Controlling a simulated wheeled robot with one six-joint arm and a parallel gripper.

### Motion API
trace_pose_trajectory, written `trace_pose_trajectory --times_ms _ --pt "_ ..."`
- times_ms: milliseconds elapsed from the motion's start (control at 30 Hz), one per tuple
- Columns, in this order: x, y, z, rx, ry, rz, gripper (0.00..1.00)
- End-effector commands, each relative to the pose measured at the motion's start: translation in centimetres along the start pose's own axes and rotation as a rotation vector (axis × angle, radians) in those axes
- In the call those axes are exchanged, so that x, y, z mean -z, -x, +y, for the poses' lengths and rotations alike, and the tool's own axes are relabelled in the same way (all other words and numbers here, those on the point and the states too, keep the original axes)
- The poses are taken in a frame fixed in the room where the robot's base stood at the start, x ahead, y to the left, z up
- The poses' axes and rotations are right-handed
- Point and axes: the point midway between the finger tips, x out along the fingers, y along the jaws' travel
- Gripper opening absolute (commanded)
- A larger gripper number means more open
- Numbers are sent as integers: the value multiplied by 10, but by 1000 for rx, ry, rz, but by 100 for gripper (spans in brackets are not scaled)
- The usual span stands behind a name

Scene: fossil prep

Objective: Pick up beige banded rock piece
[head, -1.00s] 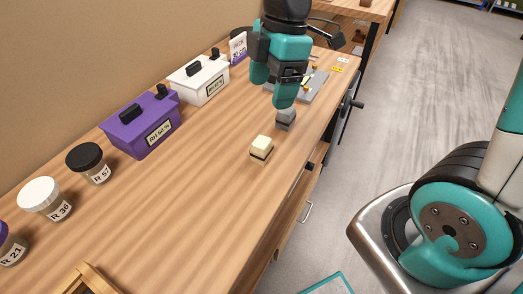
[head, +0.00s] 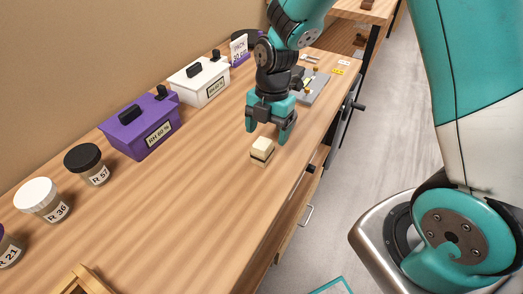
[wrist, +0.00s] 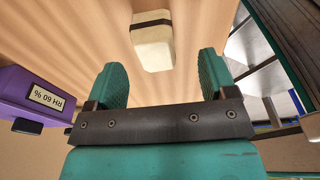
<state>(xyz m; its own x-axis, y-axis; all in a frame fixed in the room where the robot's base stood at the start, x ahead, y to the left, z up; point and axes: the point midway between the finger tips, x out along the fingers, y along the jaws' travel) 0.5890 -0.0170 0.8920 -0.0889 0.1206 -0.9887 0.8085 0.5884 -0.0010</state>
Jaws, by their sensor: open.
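The beige banded rock piece (head: 262,149) is a small pale block with a dark band, standing on the wooden bench near its front edge. In the wrist view the rock piece (wrist: 153,42) lies just beyond the fingertips, roughly between their lines and nearer the left finger. My gripper (head: 267,131) points down with its teal fingers spread, close behind the rock piece in the head view. In the wrist view my gripper (wrist: 162,68) is open, with nothing between the fingers.
A purple box (head: 140,128) and a white box (head: 200,82) stand along the wall. Jars, including a black-lidded jar (head: 87,163) and a white-lidded jar (head: 40,199), stand at left. A grey tray (head: 314,88) lies behind my gripper.

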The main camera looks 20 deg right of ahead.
Motion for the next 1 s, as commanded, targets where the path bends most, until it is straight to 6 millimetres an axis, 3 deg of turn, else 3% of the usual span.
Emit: trace_pose_trajectory --times_ms 167,500,767,867,1000 --pt "1 -12 0 2 0 1 78" --pt "6 -56 6 1 -1 0 78" --pt "6 -60 7 -1 -1 -1 78" --pt "6 -60 7 -1 -1 -1 59" --pt "6 -60 6 -1 -1 -1 27"
